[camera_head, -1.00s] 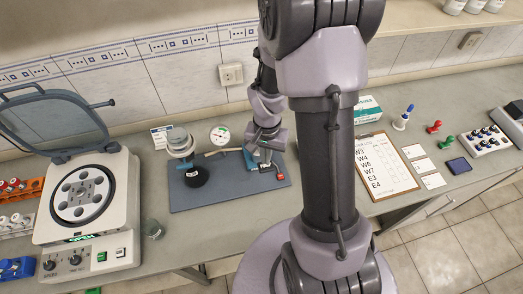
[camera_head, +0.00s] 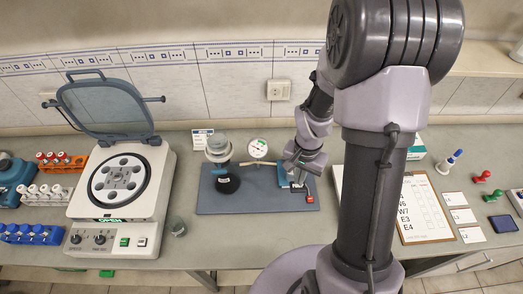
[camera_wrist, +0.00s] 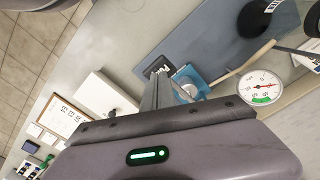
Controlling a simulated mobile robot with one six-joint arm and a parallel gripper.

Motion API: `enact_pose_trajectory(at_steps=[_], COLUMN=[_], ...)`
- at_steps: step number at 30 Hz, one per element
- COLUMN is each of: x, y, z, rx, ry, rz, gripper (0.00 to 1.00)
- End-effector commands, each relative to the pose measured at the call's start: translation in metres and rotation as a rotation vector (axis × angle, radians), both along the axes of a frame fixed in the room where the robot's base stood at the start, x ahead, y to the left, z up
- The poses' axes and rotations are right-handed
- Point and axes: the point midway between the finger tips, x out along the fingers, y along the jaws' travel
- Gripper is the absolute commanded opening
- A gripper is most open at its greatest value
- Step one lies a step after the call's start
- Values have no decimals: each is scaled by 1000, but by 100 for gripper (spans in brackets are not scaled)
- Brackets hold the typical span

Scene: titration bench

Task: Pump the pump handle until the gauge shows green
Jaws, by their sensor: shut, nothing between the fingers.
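The gauge (camera_head: 257,149) is a white round dial at the back of the blue-grey mat. It also shows in the wrist view (camera_wrist: 261,87), with a green band along one edge; its thin red needle appears to lie off that band. A small blue pump unit (camera_wrist: 192,84) sits on the mat, partly hidden behind my fingers. A tan rod (camera_wrist: 245,65), which looks like the pump handle, extends from beside it toward the gauge. My gripper (camera_head: 293,172) is shut and empty above the pump unit. I cannot tell whether it touches anything.
The mat (camera_head: 235,203) also holds a dark round vessel (camera_head: 228,182), a clear jar (camera_head: 218,147) and a red button (camera_head: 310,198). A centrifuge with raised lid (camera_head: 112,185) stands left. A clipboard (camera_head: 425,205) lies right. The bench front is mostly clear.

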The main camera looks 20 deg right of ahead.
Motion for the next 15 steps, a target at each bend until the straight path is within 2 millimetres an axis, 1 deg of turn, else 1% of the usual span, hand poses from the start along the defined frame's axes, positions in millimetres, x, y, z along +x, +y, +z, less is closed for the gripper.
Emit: enact_pose_trajectory(at_steps=[5, 15], x=[0, 0], y=[0, 0], z=[-2, -25], rx=[0, 0], ry=[0, 0], rz=[0, 0], gripper=[0, 0])
